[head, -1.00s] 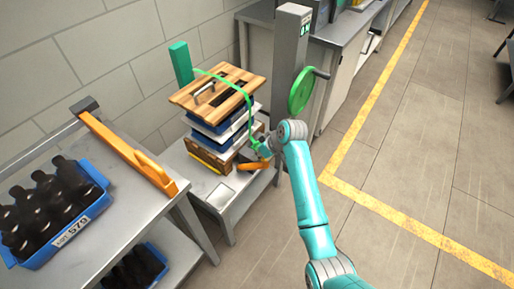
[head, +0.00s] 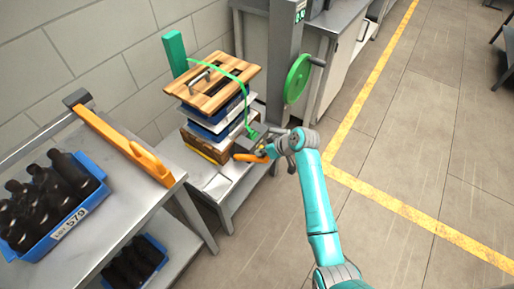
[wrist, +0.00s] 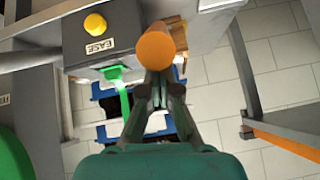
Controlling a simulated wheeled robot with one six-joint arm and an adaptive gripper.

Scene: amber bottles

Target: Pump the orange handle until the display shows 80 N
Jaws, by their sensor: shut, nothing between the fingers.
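The orange handle (head: 251,157) sits low beside the strapped stack. In the wrist view its round end (wrist: 155,48) faces me, just beyond my fingertips. My gripper (wrist: 158,84) is shut and empty, with its tips at the handle's lower edge; I cannot tell whether they touch it. In the head view my gripper (head: 268,149) is at the right of the handle. The grey tensioner box (wrist: 105,50) carries a yellow button (wrist: 95,23) and a label reading "EASE". The display (head: 300,12) is at the top of the grey post, too small to read surely.
A green strap (head: 236,78) runs over a wooden lid (head: 235,85) on stacked trays. A green wheel (head: 297,79) is on the grey post (head: 283,45). A bench at left holds a blue crate (head: 84,207) of dark bottles and an orange bar (head: 125,145). Floor at right is clear.

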